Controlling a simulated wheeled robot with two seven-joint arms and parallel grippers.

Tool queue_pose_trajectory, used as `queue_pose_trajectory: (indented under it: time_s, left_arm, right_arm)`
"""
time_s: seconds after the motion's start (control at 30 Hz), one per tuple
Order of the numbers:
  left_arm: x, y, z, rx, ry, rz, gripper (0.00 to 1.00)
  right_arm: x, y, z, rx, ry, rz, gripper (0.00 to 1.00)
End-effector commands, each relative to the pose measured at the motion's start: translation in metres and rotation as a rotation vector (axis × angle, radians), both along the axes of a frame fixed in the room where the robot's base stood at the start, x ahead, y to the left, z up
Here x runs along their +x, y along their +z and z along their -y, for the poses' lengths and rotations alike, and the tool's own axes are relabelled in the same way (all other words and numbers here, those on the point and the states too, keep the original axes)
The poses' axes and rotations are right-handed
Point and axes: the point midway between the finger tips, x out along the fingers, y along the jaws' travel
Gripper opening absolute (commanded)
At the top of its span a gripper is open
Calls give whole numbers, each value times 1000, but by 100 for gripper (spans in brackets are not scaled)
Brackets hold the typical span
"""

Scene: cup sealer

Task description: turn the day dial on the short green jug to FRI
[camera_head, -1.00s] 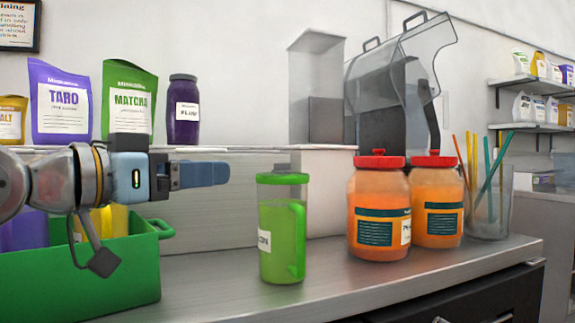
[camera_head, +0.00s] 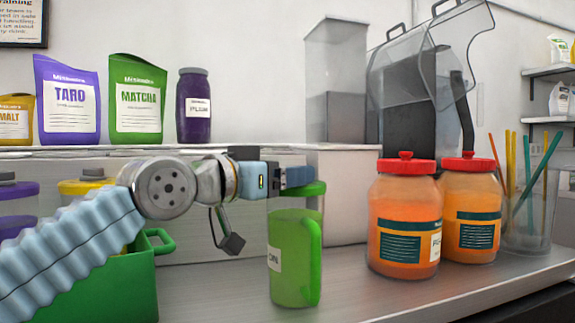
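The short green jug (camera_head: 292,262) stands on the metal counter in the head view. It is a clear jug with green contents, a green lid (camera_head: 312,189) and a green handle on its right side. A white label at its left edge shows letters ending in "ON". No day marks can be read, and the lid's near left part is hidden. My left gripper (camera_head: 297,177) is level with the lid, its blue fingers overlapping the lid's upper edge in the picture. I cannot tell whether they touch it or how far apart they are. My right gripper is out of view.
Two orange jars with red lids (camera_head: 405,215) stand right of the jug, with a clear straw holder (camera_head: 530,215) beyond. A green bin (camera_head: 100,290) with lidded jugs is at left. Pouches and a purple jar (camera_head: 194,105) stand on the ledge behind.

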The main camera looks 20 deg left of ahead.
Motion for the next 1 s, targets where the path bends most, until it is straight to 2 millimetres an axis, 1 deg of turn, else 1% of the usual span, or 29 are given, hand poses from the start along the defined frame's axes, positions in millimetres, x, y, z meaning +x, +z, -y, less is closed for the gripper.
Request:
queue_pose_trajectory:
  time_s: [0.03,0.17,0.4,0.43,0.7,0.8,1.0]
  left_arm:
    - [4,2,3,0,-1,-1,71]
    - [11,1,5,0,0,1,71]
    - [11,0,5,0,1,1,71]
    - [11,0,5,0,1,1,70]
    - [11,0,5,0,1,1,28]
    - [11,0,5,0,1,1,16]
    - [11,-2,6,1,16,0,16]
  right_arm:
    - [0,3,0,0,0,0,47]
    - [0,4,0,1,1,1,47]
    - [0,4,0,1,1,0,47]
    - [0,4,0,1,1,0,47]
    - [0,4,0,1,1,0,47]
    - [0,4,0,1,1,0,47]
    - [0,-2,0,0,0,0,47]
